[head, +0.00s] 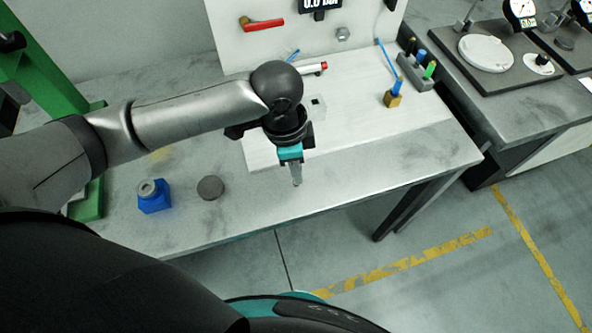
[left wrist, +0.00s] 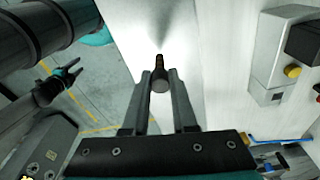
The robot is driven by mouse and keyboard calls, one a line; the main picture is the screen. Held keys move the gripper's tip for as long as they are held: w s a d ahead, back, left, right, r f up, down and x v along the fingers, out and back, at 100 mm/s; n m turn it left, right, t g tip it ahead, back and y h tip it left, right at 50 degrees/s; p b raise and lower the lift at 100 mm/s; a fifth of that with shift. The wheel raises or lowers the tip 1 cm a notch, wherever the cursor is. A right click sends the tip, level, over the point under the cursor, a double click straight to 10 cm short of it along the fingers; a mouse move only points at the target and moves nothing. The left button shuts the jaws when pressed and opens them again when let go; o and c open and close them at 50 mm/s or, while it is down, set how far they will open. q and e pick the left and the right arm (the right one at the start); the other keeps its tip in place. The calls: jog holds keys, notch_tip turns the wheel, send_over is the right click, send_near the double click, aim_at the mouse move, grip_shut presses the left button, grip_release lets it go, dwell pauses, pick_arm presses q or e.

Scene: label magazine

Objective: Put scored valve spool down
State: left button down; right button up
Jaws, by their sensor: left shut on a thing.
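My left gripper (head: 296,178) hangs over the front part of the grey bench (head: 330,192), pointing down. In the left wrist view, its fingers (left wrist: 159,84) are shut on a small dark grey cylinder with a brownish far end, which I take to be the valve spool (left wrist: 159,76). In the head view the spool cannot be made out clearly behind the fingers. I cannot see any score marks on it. My right gripper (left wrist: 61,72) shows at the left of the left wrist view, its fingers apart and empty.
A blue block with a grey ring (head: 154,198) and a dark round puck (head: 210,187) stand on the bench to the left. A brass fitting (head: 393,98) and a grey rack (head: 416,75) stand at the back right. The bench's front right is clear.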

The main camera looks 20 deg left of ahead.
pick_arm(q)
notch_tip(320, 180, down, 2)
jog(key=shift+r, duration=0.1)
jog(key=c, duration=0.7)
grip_release()
jog(key=shift+f, duration=0.2)
jog(key=shift+r, duration=0.2)
notch_tip(320, 180, up, 12)
jog(key=a+p, duration=0.1)
jog(key=p, duration=0.1)
jog(key=shift+s+a+p, duration=0.15)
jog(key=shift+s+p, duration=0.15)
jog(key=shift+p, duration=0.1)
